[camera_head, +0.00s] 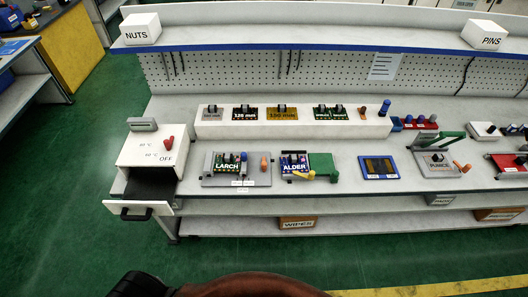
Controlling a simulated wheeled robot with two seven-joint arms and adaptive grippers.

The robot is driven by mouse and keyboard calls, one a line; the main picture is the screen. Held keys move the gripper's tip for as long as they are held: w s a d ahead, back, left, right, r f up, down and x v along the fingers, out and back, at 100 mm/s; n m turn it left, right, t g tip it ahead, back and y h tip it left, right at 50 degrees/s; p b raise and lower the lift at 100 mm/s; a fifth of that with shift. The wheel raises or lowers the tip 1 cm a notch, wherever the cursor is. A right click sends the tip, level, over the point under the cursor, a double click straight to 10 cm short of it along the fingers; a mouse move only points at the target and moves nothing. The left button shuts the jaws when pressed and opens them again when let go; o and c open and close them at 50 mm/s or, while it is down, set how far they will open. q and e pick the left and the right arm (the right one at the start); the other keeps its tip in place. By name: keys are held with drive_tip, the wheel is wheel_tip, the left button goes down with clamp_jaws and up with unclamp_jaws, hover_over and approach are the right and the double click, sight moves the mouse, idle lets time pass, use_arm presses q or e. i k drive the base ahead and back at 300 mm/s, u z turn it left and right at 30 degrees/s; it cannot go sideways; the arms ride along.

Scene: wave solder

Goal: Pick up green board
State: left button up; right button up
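A green board (323,166) lies on the workbench just right of the fixture labelled ALDER (295,164). Its left edge meets or slightly overlaps that fixture; I cannot tell which. A small yellow handle stands at the board's lower left. Neither of my grippers is in view. Only dark and brown rounded shapes, possibly parts of my own body, show at the bottom edge, well short of the bench.
A fixture labelled LARCH (228,168) sits left of ALDER. A dark blue panel (379,168) lies right of the board, then a grey PUMICE fixture (437,163). A long white block (294,123) stands behind. A white box with an open drawer (139,209) is at left.

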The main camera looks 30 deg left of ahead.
sight(227, 163)
drive_tip(key=z, duration=0.25)
drive_tip(key=i, duration=0.7)
drive_tip(key=u, duration=0.6)
drive_tip(key=i, duration=0.6)
drive_tip(key=u, duration=0.65)
